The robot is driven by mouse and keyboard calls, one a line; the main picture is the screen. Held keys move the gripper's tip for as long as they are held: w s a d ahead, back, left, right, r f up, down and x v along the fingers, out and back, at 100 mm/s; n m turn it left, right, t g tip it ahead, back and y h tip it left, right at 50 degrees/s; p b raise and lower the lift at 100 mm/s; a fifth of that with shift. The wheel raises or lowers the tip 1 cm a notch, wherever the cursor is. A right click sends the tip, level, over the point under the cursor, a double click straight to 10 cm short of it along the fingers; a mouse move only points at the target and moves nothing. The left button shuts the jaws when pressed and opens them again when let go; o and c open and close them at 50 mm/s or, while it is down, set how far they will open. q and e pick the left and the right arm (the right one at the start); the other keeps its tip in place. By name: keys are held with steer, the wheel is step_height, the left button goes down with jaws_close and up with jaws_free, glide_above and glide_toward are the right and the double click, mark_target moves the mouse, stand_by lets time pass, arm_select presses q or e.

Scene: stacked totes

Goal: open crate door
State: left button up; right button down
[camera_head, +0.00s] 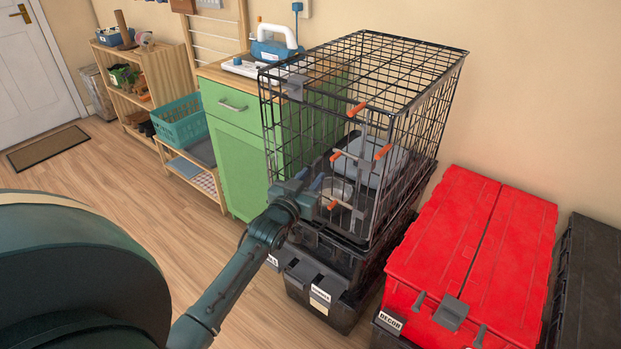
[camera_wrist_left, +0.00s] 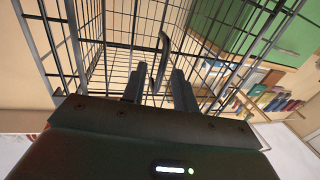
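The wire crate (camera_head: 365,55) stands on stacked black totes against the wall. Its front wire face has several orange-tipped metal latch handles (camera_head: 356,108) at different heights. Some handles stick out from the bars; I cannot tell whether the door is latched. My left gripper (camera_head: 310,181) is in front of the lower left part of this face. In the left wrist view its two fingers (camera_wrist_left: 158,90) are apart, pointing at the crate bars (camera_wrist_left: 115,35). A curved grey metal piece (camera_wrist_left: 161,62) shows just beyond the gap; contact is unclear. My right gripper is not in view.
A metal bowl (camera_head: 337,188) and a grey tray-like thing (camera_head: 385,163) are inside the crate. A red-lidded tote (camera_head: 510,235) stands right of it, with a dark tote (camera_head: 592,270) beyond. A green cabinet (camera_head: 238,165) is at the left. The wooden floor (camera_head: 120,175) is clear.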

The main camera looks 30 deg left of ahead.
arm_select(q)
steer(key=shift+w, duration=0.2)
jaws_close()
stand_by(0.6)
